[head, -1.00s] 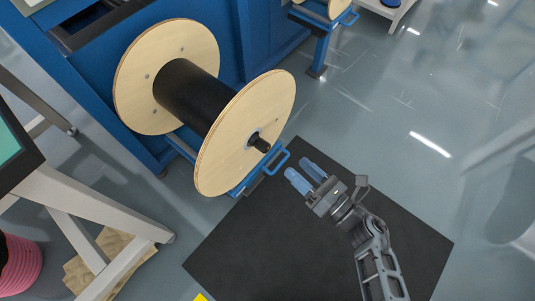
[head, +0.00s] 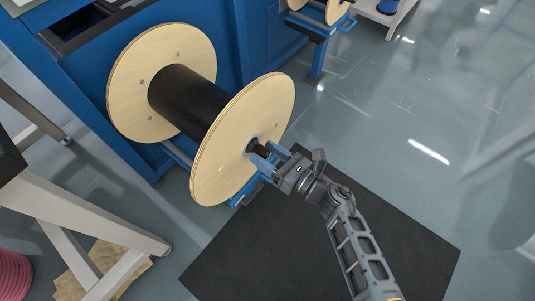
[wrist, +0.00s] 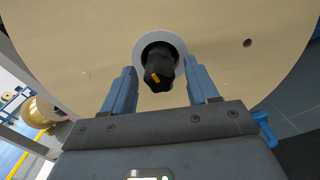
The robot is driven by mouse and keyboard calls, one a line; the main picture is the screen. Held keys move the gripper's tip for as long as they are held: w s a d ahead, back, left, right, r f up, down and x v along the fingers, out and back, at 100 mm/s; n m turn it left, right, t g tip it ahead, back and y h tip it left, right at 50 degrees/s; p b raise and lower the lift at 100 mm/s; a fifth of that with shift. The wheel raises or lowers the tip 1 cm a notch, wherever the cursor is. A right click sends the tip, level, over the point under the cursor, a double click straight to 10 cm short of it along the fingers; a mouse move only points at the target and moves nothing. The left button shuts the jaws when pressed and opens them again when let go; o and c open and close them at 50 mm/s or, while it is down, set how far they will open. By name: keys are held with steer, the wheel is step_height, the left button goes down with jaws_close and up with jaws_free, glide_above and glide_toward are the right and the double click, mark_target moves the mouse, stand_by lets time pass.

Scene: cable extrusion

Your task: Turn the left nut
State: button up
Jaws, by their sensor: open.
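A large wooden cable reel (head: 270,95) with a black core (head: 185,98) stands on a blue stand. A black nut (wrist: 158,72) with a yellow mark sits at the reel's centre, inside a pale ring (wrist: 176,43). In the head view my gripper (head: 268,158) is at the front of the reel, with its fingertips around the nut's height and partly covering it. In the wrist view my gripper (wrist: 160,88) is open, one blue finger on each side of the nut. Gaps show between the fingers and the nut.
A blue handle (wrist: 265,128) of the stand is right of my gripper. A second reel (head: 325,8) stands at the back. A white-legged table (head: 85,215) is at left, with a pink coil (head: 14,275) below. The black mat (head: 300,245) is clear.

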steer(key=c, duration=1)
steer(key=shift+c, duration=0.2)
